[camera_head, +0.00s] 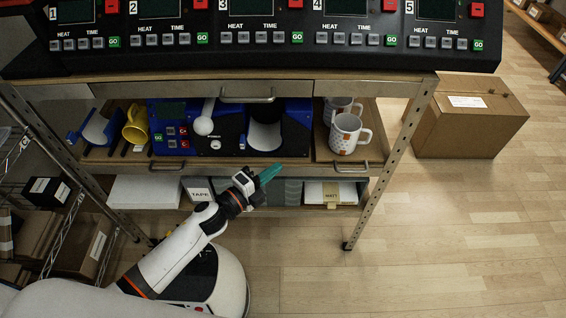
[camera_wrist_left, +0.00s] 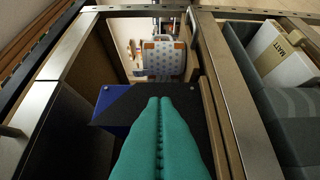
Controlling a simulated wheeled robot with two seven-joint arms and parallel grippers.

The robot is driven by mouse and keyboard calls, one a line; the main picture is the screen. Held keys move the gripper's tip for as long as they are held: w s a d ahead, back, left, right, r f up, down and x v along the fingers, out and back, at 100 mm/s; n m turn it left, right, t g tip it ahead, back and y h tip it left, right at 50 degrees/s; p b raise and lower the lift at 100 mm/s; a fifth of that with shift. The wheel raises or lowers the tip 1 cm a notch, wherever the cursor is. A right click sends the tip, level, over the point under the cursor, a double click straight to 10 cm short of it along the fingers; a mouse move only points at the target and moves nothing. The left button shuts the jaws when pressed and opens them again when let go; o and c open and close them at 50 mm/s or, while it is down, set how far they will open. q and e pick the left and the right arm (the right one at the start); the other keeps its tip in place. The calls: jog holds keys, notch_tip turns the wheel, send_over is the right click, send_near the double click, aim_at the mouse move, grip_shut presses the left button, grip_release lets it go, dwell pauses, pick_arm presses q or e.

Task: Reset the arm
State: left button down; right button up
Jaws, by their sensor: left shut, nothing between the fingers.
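My left gripper (camera_head: 269,174) has green fingers and is in front of the workbench, just below the drawer's front edge. Its fingers are pressed together with nothing between them, as the left wrist view (camera_wrist_left: 160,105) shows. A white mug with orange patches (camera_head: 345,134) stands in the right part of the open drawer, with another mug (camera_head: 342,106) behind it. A patterned mug also shows in the left wrist view (camera_wrist_left: 164,58), beyond the fingertips. The gripper is apart from the mugs. My right gripper is not in view.
Numbered control panels (camera_head: 260,38) line the bench top. A cardboard box (camera_head: 465,125) stands on the floor at right. Floor at the lower right is clear.

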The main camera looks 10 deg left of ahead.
pick_arm(q)
jog(key=s+a+f+n+g+y, duration=0.25)
jog(key=s+a+n+y, duration=0.65)
jog(key=n, duration=0.7)
jog(key=s+d+n+g, duration=0.1)
jog(key=s+n+g, duration=0.7)
jog(key=s, duration=1)
notch_tip(320, 180, down, 24)
jog(key=s+m+g+p, duration=0.1)
jog(key=g+p, duration=0.1)
jog(key=s+a+f+g+y+p, duration=0.1)
jog(key=s+a+f+p, duration=0.1)
jog(key=s+f, duration=1.2)
jog(key=shift+s+a+f+m, duration=0.15)
jog(key=shift+s+a+m, duration=0.15)
jog(key=shift+s, duration=0.9)
